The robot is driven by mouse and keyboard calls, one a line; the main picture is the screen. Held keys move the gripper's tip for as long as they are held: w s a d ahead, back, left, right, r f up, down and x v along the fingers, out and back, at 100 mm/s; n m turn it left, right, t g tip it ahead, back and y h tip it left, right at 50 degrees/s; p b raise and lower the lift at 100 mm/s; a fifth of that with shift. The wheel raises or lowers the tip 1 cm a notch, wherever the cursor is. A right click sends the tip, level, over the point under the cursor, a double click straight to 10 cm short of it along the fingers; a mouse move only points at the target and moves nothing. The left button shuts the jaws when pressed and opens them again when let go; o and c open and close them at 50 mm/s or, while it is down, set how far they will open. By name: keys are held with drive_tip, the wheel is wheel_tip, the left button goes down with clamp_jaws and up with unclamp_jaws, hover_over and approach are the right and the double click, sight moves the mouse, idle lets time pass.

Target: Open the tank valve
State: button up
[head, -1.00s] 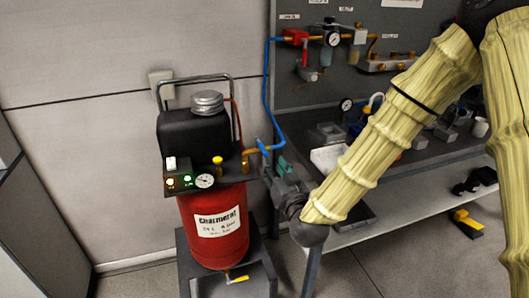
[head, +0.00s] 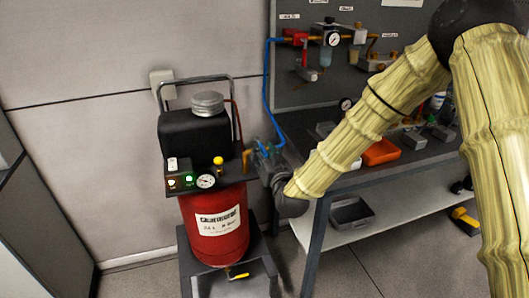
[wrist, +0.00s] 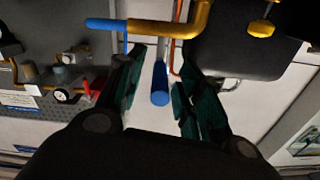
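The red tank (head: 216,222) of the compressor stands at the left of the head view. A brass outlet pipe (head: 246,160) leaves its right side; in the wrist view the brass pipe (wrist: 180,29) runs across the top. The valve's blue lever handle (wrist: 160,97) points toward the wrist camera, between my two green-padded fingers. My gripper (wrist: 160,76) is open around the handle, with gaps visible on both sides. In the head view my gripper (head: 265,153) is at the outlet and hides most of the valve.
A blue hose (head: 267,90) rises from the outlet to the pegboard (head: 300,93). The workbench (head: 325,183) stands right of the tank, with an orange tray (head: 381,152) on it. A yellow-handled drain valve (head: 238,276) is below the tank.

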clamp_jaws()
